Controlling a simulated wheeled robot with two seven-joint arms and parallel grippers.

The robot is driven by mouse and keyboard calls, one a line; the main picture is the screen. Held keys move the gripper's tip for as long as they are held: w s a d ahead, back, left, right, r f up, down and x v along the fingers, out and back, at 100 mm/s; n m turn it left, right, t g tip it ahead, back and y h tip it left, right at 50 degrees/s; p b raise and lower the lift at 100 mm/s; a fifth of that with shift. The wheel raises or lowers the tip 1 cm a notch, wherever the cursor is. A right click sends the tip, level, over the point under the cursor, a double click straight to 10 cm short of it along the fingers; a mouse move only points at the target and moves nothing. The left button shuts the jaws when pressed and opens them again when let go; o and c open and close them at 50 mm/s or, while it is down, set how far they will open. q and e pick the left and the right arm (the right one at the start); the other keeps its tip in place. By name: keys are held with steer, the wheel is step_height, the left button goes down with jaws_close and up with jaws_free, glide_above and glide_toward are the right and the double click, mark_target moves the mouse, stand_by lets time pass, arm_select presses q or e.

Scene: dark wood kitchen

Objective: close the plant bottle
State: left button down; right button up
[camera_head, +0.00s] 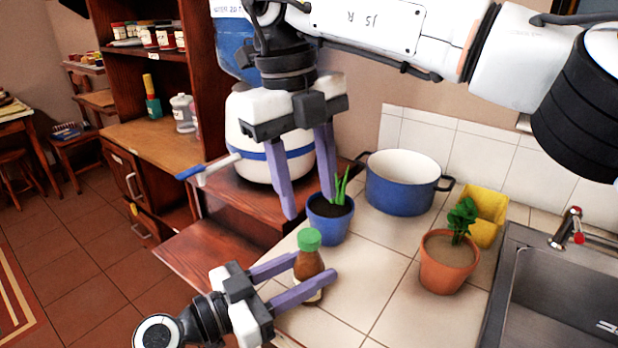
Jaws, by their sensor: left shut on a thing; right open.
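The plant bottle (309,266) is a small brown bottle with a green cap (309,239) on top. It stands upright at the left edge of the tiled counter. I cannot tell whether the cap is fully seated. My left gripper (312,276) comes in from the lower left and is shut on the bottle's body, one finger on each side. My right gripper (308,206) hangs from above, open and empty, fingers pointing down. It is above and behind the cap, next to a blue pot with a green plant (331,222).
A terracotta pot with a plant (447,266), a yellow container (487,204) and a blue cooking pot (402,190) stand to the right. The sink (560,290) is at the far right. A white and blue water dispenser (245,135) stands behind my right gripper.

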mark_target(309, 235)
steer(key=n, duration=0.4)
steer(key=n+y, duration=0.1)
steer(key=n, duration=0.2)
steer(key=shift+s+d+r, duration=0.1)
steer(key=shift+r, duration=0.3)
steer(key=n, duration=0.6)
steer(key=shift+s+r+y, duration=0.15)
steer(key=shift+r+y, duration=0.15)
steer(key=shift+r, duration=0.05)
steer(key=shift+f, duration=0.15)
steer(key=shift+f, duration=3.9)
